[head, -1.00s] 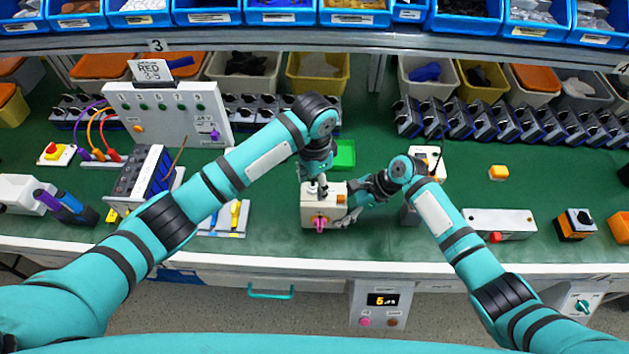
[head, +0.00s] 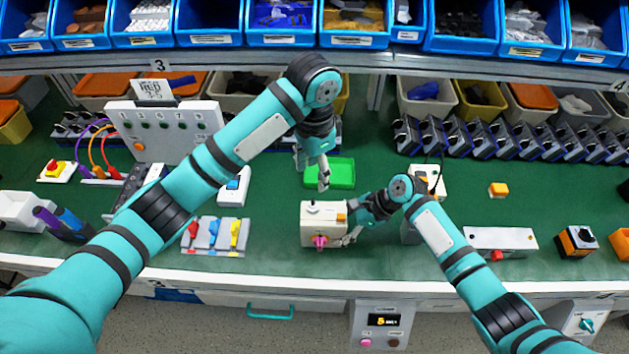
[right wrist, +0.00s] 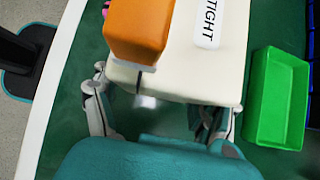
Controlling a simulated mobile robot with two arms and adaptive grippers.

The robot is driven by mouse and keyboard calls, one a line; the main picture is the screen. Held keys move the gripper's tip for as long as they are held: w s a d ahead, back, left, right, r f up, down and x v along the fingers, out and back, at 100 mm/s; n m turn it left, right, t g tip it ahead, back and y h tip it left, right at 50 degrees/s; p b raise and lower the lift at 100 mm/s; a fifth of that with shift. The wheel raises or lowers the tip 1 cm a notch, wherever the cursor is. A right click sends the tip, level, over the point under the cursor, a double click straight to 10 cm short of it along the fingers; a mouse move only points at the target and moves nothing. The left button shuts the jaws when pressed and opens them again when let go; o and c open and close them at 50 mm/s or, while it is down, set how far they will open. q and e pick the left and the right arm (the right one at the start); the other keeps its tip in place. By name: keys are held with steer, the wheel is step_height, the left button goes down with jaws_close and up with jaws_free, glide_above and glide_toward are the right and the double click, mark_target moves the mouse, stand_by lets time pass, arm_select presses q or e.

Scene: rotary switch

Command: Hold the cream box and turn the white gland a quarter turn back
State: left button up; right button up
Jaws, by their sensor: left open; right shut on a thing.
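The cream box (head: 311,236) stands on the green bench near its front edge; it also shows in the right wrist view (right wrist: 188,60). The white gland (head: 313,208) is on its top, toward the left. A pink part (head: 320,242) is on its front and an orange block (head: 341,218) on its right end. My right gripper (head: 352,228) is shut on the box from the right, with a finger on either side in the right wrist view (right wrist: 158,108). My left gripper (head: 311,177) is open and empty, above and behind the box, apart from the gland.
A green tray (head: 342,174) lies just behind the box, partly covered by my left gripper. A rack with red, blue and yellow pieces (head: 213,250) is to the left. A grey-white box with a red button (head: 500,240) is to the right. Bench between is clear.

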steer(key=shift+f, duration=0.1)
arm_select(q)
steer(key=shift+r, duration=0.3)
arm_select(e)
steer(key=o, duration=1.3)
